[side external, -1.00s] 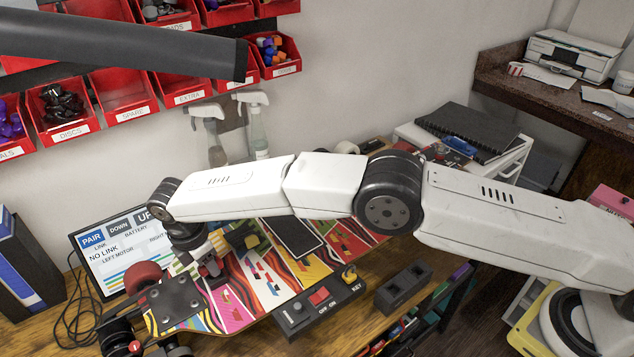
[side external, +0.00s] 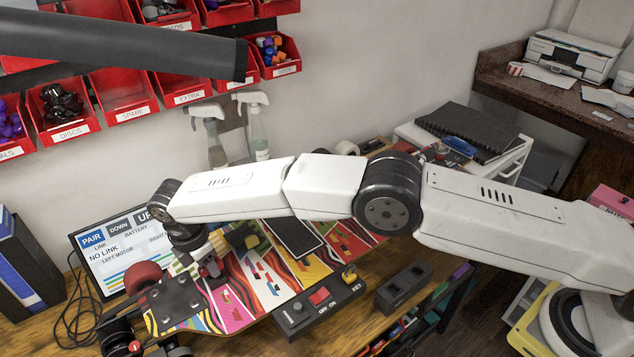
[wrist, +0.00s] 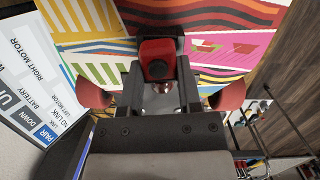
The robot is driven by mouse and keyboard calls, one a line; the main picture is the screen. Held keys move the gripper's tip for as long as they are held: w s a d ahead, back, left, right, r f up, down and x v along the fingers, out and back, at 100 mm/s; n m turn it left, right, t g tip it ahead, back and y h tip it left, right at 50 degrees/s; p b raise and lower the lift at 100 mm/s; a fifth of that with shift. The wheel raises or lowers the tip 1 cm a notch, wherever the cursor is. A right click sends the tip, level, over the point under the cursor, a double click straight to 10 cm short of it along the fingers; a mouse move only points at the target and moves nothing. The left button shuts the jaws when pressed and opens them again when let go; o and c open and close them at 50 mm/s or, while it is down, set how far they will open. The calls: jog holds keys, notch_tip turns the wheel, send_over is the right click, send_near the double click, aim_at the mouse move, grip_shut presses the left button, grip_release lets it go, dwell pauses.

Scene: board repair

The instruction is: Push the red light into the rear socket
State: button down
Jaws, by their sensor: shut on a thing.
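The red light (wrist: 157,50) is a small red block with a dark round face. In the wrist view it sits between the two dark fingers of my gripper (wrist: 158,82), which is shut on it. In the side view my gripper (side external: 211,271) is low over the end of the colourful skateboard (side external: 262,281), next to the truck plate. The rear socket cannot be made out clearly. A dark bracket shows around the light, but I cannot tell how far the light is seated.
Red wheels (side external: 143,277) flank the gripper closely at the board's end. A switch box (side external: 320,306) and a dark two-slot block (side external: 403,288) stand at the front. A screen (side external: 120,250) stands behind the board's left end, and red bins (side external: 122,97) hang on the wall.

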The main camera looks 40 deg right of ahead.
jog(key=shift+f, duration=0.5)
dwell(0.8)
jog(key=shift+c, duration=1.1)
grip_release()
jog(key=shift+o, duration=0.2)
jog(key=shift+o, duration=0.9)
jog(key=shift+r, duration=1.7)
jog(key=shift+r, duration=2.85)
